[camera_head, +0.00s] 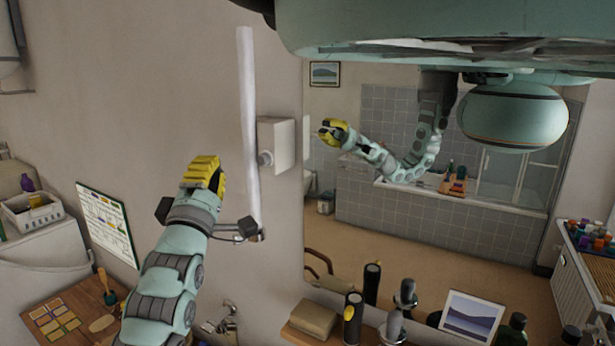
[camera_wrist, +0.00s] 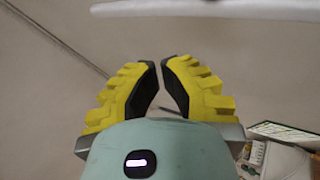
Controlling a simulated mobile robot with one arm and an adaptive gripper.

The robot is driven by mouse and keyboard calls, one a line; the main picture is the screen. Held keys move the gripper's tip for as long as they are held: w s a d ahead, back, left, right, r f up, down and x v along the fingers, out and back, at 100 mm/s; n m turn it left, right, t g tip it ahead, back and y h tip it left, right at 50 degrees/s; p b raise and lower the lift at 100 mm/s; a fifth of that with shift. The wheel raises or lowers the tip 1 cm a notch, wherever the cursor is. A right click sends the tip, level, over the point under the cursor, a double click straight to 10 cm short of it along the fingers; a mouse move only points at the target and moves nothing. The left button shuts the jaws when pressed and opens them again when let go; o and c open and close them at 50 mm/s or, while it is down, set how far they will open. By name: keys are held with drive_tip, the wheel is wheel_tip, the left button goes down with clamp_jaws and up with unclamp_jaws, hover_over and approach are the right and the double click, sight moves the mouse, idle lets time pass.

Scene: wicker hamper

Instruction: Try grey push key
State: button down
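A white box (camera_head: 284,145) is fixed to the wall beside the mirror. A round grey push key (camera_head: 265,158) sticks out of its left side. My gripper (camera_head: 207,168), with yellow ribbed fingers, is up in front of the wall, to the left of the box and apart from the key. In the wrist view my gripper (camera_wrist: 161,62) has its fingertips almost together with nothing between them. The key is not visible in the wrist view.
A long white tube (camera_head: 248,120) runs upright between my gripper and the box; a white bar (camera_wrist: 200,8) crosses the top of the wrist view. A mirror (camera_head: 420,200) fills the right. Bottles, a towel (camera_head: 313,319) and a picture frame (camera_head: 471,316) stand below.

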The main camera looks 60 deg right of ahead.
sight(262, 160)
drive_tip(key=shift+d, duration=0.1)
drive_tip(key=shift+w+d+b, duration=0.15)
drive_tip(key=shift+d+b, duration=0.25)
drive_tip(key=shift+d, duration=1.8)
drive_tip(key=shift+w+d+b, duration=0.1)
drive_tip(key=shift+d+b, duration=0.3)
drive_tip(key=shift+d, duration=1.75)
drive_tip(key=c, duration=1.6)
unclamp_jaws()
clamp_jaws()
drive_tip(key=shift+w, duration=0.1)
drive_tip(key=shift+d+b, duration=0.1)
drive_tip(key=shift+b, duration=0.45)
